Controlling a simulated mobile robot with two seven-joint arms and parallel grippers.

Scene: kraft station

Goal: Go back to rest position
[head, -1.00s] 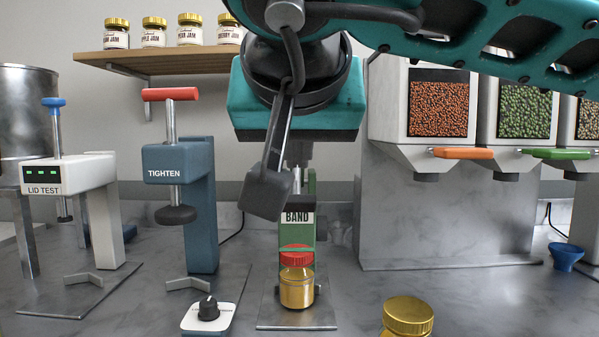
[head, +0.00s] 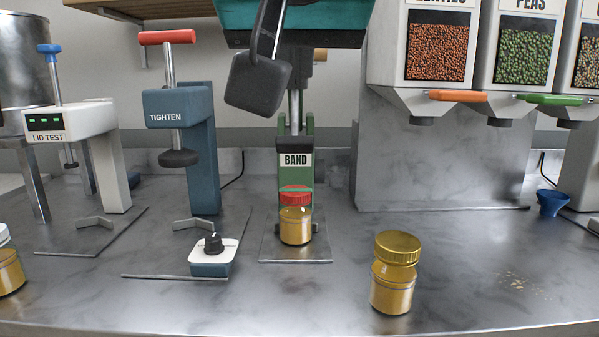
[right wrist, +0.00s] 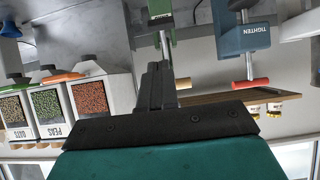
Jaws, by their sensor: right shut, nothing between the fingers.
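My right gripper (head: 258,82) hangs at the top of the head view, in front of and above the green BAND press (head: 295,160). Its dark fingers are shut together with nothing between them; they also show closed in the right wrist view (right wrist: 158,85). A teal part of my right arm shows above. A red-lidded jar (head: 295,225) with yellow-brown contents stands upright on the press plate, well below the fingers and apart from them. My left gripper is not in the frames.
A gold-lidded jar (head: 392,285) stands at the front right, another jar (head: 8,268) at the left edge. TIGHTEN press (head: 180,105), LID TEST stand (head: 70,122), knob box (head: 211,258) and dispensers (head: 438,50) line the counter. A blue funnel (head: 552,202) is right. Front middle is clear.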

